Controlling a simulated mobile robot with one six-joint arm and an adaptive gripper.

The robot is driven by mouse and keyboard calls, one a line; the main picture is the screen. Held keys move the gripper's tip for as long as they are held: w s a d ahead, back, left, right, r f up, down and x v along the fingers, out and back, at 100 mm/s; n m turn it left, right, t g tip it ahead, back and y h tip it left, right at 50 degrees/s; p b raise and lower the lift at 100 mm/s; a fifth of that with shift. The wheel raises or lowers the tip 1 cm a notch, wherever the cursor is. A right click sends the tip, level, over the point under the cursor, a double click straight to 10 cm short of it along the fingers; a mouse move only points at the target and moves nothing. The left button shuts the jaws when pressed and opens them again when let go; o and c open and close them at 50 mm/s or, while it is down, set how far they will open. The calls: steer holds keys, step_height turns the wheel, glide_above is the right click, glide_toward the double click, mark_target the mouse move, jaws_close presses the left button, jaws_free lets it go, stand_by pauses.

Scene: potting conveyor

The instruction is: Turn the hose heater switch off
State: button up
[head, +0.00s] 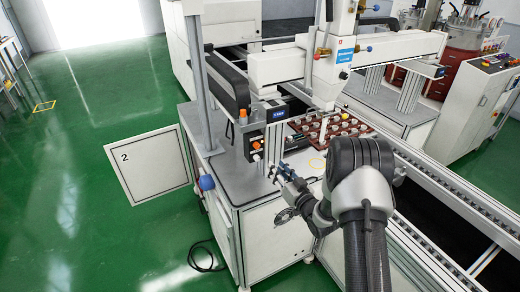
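I cannot single out the hose heater switch by a label. A dark control box (270,137) with a small blue label stands on the grey cabinet top near the picture's middle. Its left side carries small orange and pale knobs or fittings (256,146), too small to tell apart. My gripper (278,173) is just below and to the right of these fittings, in front of the box. It looks apart from them, but I cannot be sure of contact. Its fingers are too small to show whether they are open or shut.
A brown tray (314,139) with several small parts sits right of the box. A white gantry (277,67) hangs above. Conveyor rails (450,184) run at right. Green floor (75,150) is clear at left.

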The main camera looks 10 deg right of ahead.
mark_target(258, 147)
steer(key=b+x, duration=0.1)
steer(key=x, duration=1.3)
steer(key=shift+f+b, duration=0.1)
steer(key=shift+b, duration=0.2)
steer(key=shift+c, duration=0.5)
jaws_close()
